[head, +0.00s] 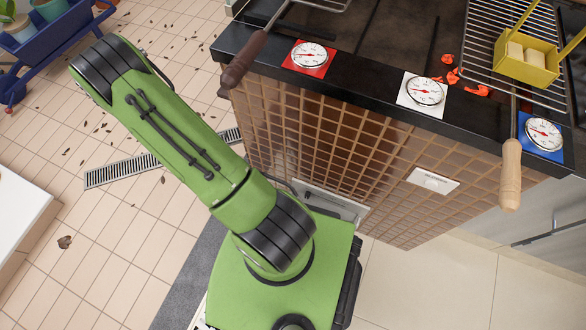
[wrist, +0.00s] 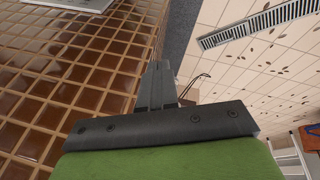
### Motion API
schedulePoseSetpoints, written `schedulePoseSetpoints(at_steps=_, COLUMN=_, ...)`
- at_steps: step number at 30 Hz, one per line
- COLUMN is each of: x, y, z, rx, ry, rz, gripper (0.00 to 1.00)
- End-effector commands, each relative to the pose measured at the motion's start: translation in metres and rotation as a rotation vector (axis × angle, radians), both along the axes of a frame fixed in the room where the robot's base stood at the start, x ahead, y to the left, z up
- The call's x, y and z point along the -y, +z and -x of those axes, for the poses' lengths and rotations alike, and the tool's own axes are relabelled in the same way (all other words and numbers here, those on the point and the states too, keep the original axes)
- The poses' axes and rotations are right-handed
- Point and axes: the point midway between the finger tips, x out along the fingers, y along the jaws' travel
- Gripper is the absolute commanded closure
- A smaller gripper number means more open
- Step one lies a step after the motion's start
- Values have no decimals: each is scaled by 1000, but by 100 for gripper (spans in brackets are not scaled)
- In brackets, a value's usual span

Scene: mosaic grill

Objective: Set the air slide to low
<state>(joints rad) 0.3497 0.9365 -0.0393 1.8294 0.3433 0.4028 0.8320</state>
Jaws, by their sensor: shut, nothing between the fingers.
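The head view does not clearly show my gripper.
A black counter edge (head: 345,80) overhangs the tiled front, with red, white and blue dial cards on it. A wooden handle (head: 511,175) and a dark brown handle (head: 243,60) jut past the edge. A grey metal panel (head: 325,203) is low on the front.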

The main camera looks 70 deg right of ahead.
Motion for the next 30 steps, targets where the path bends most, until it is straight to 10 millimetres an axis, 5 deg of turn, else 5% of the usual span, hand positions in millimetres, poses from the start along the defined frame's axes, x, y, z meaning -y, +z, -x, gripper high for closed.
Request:
schedulePoseSetpoints(at_steps=1, x=12, y=-43, z=18, rx=-43, ry=-67, rz=17, gripper=100)
schedulePoseSetpoints(at_steps=6, x=38, y=-164, z=91, rx=-135, ry=-272, rz=106, gripper=100)
schedulePoseSetpoints(at_steps=10, x=39, y=-235, z=155, rx=-189, ry=-381, rz=167, gripper=100)
schedulePoseSetpoints(at_steps=15, x=33, y=-272, z=197, rx=-215, ry=-438, rz=206, gripper=100)
schedulePoseSetpoints(at_steps=20, x=37, y=-286, z=207, rx=-218, ry=-444, rz=208, gripper=100)
schedulePoseSetpoints(at_steps=30, x=61, y=-347, z=244, rx=-219, ry=-443, rz=205, gripper=100)
